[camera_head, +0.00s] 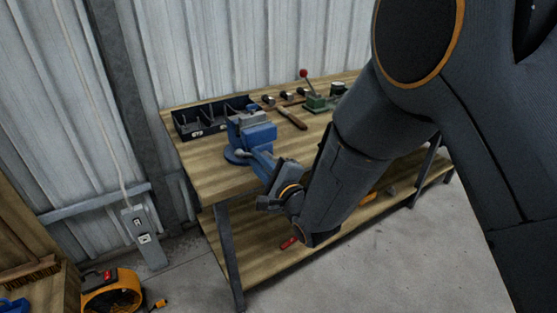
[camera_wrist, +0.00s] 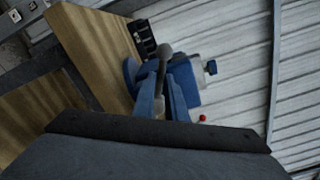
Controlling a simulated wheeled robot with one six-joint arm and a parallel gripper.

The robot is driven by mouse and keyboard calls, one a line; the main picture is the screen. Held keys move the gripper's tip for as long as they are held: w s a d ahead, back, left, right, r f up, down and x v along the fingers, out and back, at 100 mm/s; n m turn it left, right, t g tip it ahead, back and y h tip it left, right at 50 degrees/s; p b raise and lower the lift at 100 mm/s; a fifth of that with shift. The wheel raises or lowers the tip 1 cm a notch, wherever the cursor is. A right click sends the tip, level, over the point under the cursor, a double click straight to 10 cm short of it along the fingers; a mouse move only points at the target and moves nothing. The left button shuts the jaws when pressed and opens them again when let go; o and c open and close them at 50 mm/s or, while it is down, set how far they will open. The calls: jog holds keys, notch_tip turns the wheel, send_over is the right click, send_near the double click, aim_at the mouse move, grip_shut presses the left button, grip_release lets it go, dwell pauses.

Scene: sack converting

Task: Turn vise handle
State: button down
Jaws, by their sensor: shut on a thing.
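A blue vise (camera_head: 252,135) stands on the near left corner of the wooden workbench. Its front end points toward my arm. In the wrist view the vise (camera_wrist: 182,82) is ahead, with its grey handle (camera_wrist: 162,60) in front of the blue body. My gripper (camera_head: 270,185) is at the vise's front end, at the bench's front edge, and is shut on the handle.
The workbench (camera_head: 205,182) holds a black divided bin (camera_head: 202,121), a hammer (camera_head: 291,118) and a green tool with a red-knobbed lever (camera_head: 315,102). A lower shelf (camera_head: 262,248) sits below. A yellow fan (camera_head: 112,292) stands on the floor at left. The concrete floor in front is clear.

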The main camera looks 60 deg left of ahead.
jog(key=shift+w+d+f, duration=0.1)
jog(key=shift+w+d, duration=0.05)
dwell(0.3)
jog(key=c, duration=1.8)
grip_release()
jog(key=d+b, duration=0.1)
jog(key=d, duration=0.6)
jog(key=shift+s+d+b, duration=0.35)
jog(key=shift+d+b, duration=0.05)
jog(key=shift+w, duration=0.1)
